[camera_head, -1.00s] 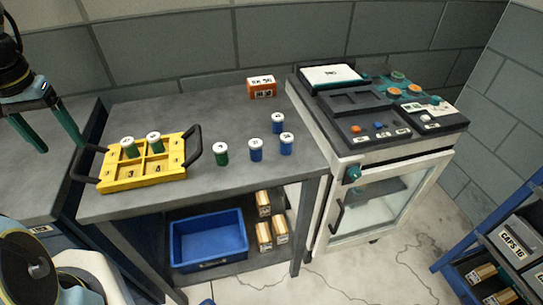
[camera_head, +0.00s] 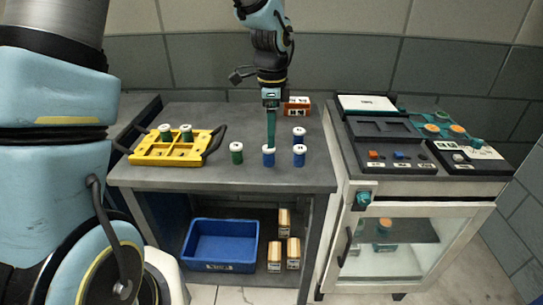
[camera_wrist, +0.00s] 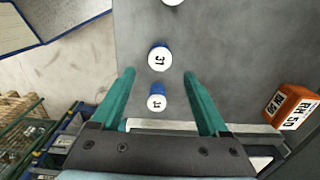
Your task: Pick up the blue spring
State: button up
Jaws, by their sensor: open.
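Three blue springs with white numbered tops stand upright on the grey table: one (camera_head: 268,160) below my gripper, one (camera_head: 299,160) to its right, and one (camera_head: 299,141) behind that. In the wrist view, a blue spring marked 37 (camera_wrist: 159,57) shows between and just beyond my fingertips. Another blue spring (camera_wrist: 156,102) shows nearer the palm, between the fingers in the picture. My gripper (camera_head: 271,146) is open, pointing down, with nothing held; its two green fingers also show in the wrist view (camera_wrist: 159,74). Coil shapes cannot be made out.
A green spring (camera_head: 237,156) stands left of the blue ones. A yellow handled tray (camera_head: 150,159) with two green springs sits farther left. An orange box (camera_head: 299,106) is behind my gripper. A white-framed machine (camera_head: 344,215) stands right. A blue bin (camera_head: 222,240) is underneath.

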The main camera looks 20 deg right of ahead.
aim_at(269, 156)
jog(key=shift+w+a+f+p, duration=0.15)
jog(key=shift+f+p, duration=0.15)
jog(key=shift+f, duration=0.65)
jog(key=shift+s+a+f+p, duration=0.15)
jog(key=shift+f+p, duration=0.2)
jog(key=shift+f, duration=0.65)
jog(key=shift+w+a+f+p, duration=0.15)
jog(key=shift+f+p, duration=0.15)
jog(key=shift+f, duration=0.65)
grip_shut()
